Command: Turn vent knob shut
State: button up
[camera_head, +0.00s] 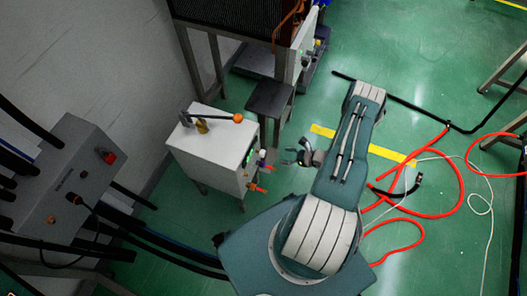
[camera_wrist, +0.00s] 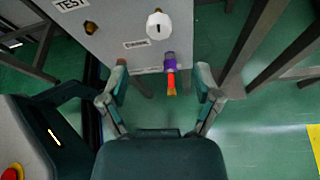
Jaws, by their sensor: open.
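A white round knob (camera_wrist: 159,26) with a short dark mark sits on the grey-white cabinet (camera_wrist: 115,35). A small label under it is too blurred to read, so I cannot tell for sure that it is the vent knob. A purple fitting with a red-orange end (camera_wrist: 171,75) sticks out below the label. My gripper (camera_wrist: 162,80) is open and empty in the wrist view, its fingers on either side of that fitting in the picture, with the knob beyond them. In the head view my gripper (camera_head: 296,157) is right of the white cabinet (camera_head: 208,150), apart from it.
A brass-coloured part (camera_wrist: 91,28) sits near a "TEST" label. A dark stand (camera_head: 269,100) is behind the cabinet. A grey control box (camera_head: 70,185) with a red button is at left. Red hoses (camera_head: 455,190) and black cables lie on the green floor at right.

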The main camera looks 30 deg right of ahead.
aim_at(263, 153)
jog(key=x, duration=1)
jog(key=shift+w+a+f, duration=0.1)
jog(key=shift+w+a, duration=0.1)
jog(key=shift+a, duration=0.05)
grip_shut()
